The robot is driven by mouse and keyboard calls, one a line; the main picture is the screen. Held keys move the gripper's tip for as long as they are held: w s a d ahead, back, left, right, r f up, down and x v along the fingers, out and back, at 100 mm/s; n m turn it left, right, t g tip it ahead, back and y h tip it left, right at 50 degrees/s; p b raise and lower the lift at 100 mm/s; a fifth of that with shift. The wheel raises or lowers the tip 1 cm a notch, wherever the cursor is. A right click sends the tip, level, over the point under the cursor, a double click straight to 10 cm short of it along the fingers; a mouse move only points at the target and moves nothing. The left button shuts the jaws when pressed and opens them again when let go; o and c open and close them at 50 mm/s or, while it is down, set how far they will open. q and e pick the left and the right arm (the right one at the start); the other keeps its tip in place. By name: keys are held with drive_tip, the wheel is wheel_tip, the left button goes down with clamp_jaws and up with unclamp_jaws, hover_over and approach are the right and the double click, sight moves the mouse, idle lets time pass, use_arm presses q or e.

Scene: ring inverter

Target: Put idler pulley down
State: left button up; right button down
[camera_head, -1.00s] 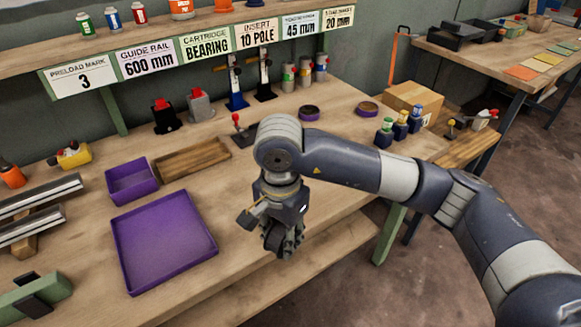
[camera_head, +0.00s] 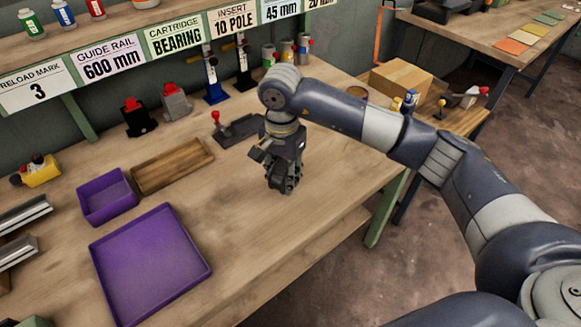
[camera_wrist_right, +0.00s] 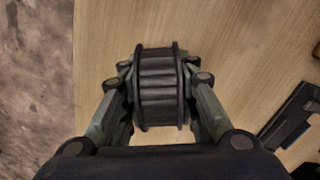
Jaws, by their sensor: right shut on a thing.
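The idler pulley (camera_wrist_right: 160,87) is a dark ribbed cylinder with flanged ends. In the right wrist view it sits between the fingers of my right gripper (camera_wrist_right: 160,95), which is shut on it. In the head view my right gripper (camera_head: 284,186) points down over the wooden bench top (camera_head: 240,215), right of the purple trays. The pulley is mostly hidden by the fingers there. I cannot tell whether the pulley touches the bench. My left gripper is not in view.
A large purple tray (camera_head: 208,270) and a small purple bin (camera_head: 134,205) lie to the left, beside a wooden tray (camera_head: 210,157). A dark fixture with a red knob (camera_head: 216,118) stands behind the gripper. The bench around the gripper is clear; its front edge is near.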

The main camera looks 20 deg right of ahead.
drive_tip(key=w+d, duration=0.1)
drive_tip(key=w, duration=0.1)
drive_tip(key=w+d, duration=0.2)
drive_tip(key=shift+f+p, duration=0.15)
drive_tip(key=shift+p, duration=0.2)
drive_tip(key=shift+d+f, duration=0.1)
drive_tip(key=shift+f, duration=0.1)
wheel_tip(320, 180, down, 3)
drive_tip(key=shift+r+p, duration=0.1)
drive_tip(key=shift+p, duration=0.4)
drive_tip(key=shift+f, duration=0.3)
drive_tip(key=c, duration=1.2)
unclamp_jaws()
drive_tip(key=shift+c, duration=0.2)
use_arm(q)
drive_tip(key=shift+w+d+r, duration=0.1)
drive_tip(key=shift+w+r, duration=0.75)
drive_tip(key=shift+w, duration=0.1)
